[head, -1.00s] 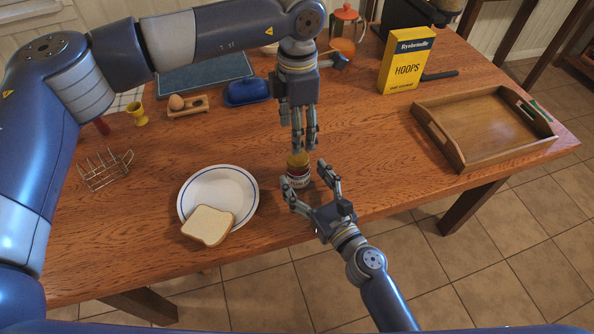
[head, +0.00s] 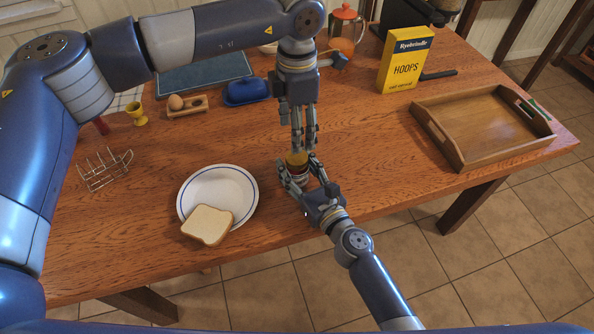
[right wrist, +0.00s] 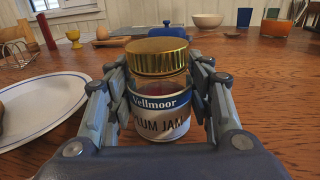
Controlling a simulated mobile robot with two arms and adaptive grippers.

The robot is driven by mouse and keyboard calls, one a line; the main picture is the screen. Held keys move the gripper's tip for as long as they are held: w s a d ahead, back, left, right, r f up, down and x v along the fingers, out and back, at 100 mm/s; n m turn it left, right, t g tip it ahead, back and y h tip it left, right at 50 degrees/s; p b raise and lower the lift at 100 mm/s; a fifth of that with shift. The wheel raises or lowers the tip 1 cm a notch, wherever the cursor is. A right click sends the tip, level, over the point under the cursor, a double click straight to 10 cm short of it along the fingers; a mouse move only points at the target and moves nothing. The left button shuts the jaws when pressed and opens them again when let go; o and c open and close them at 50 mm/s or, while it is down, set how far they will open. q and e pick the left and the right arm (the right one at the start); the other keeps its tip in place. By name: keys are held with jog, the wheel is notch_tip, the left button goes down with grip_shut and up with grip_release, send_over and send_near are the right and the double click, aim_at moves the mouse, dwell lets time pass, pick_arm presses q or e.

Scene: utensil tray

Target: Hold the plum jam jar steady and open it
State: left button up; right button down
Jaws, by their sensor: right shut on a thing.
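The plum jam jar (right wrist: 160,112) stands upright on the table, with a gold lid (right wrist: 157,57) and a blue and white label. In the head view the jar (head: 298,170) is partly hidden by my right gripper (head: 296,172). In the right wrist view my right gripper (right wrist: 160,105) is shut around the jar's body, a finger on each side, below the lid. My left gripper (head: 304,148) points straight down, just above the lid (head: 297,157). A narrow gap shows between its fingers, and nothing is seen between them.
A white plate (head: 230,178) with a slice of bread (head: 207,225) is left of the jar. A toast rack (head: 104,168) stands further left. A wooden tray (head: 455,155) and a yellow cereal box (head: 404,62) are to the right. Table between jar and tray is clear.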

aim_at(297, 157)
pick_arm(q)
jog(key=m, duration=0.5)
jog(key=shift+m, duration=0.4)
jog(key=m, duration=0.6)
jog(key=shift+m, duration=0.3)
jog(key=m, duration=0.6)
jog(key=shift+m, duration=0.4)
jog(key=m, duration=0.7)
jog(key=shift+f+m, duration=0.4)
jog(key=shift+f, duration=3.6)
